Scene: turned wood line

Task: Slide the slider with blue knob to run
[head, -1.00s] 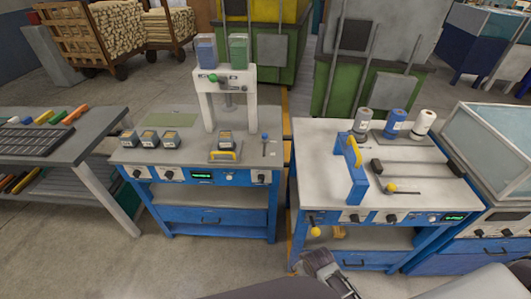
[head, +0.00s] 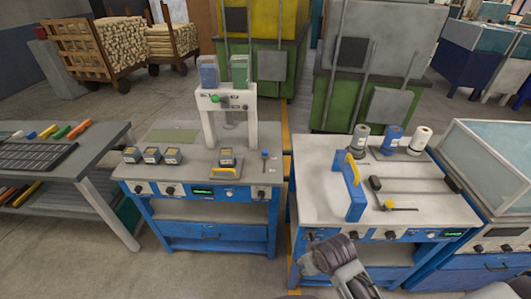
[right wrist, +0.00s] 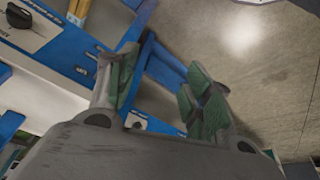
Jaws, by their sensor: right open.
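The slider with the blue knob (head: 264,154) is on the right part of the left blue bench (head: 190,177), on the worktop near its right edge. Its knob stands upright above a short slot; the slot's markings are too small to read. My right gripper (head: 307,247) is in front of the right bench's left front corner, low and to the right of the slider, well apart from it. In the right wrist view its green-padded fingers (right wrist: 160,88) are spread with nothing between them. My left gripper is not in view.
A white press frame (head: 228,103) stands behind the slider. A yellow-handled plate (head: 213,171) lies left of it. The right bench (head: 325,172) carries a blue stand with yellow handle (head: 355,190), rails and rolls. A narrow gap separates the benches.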

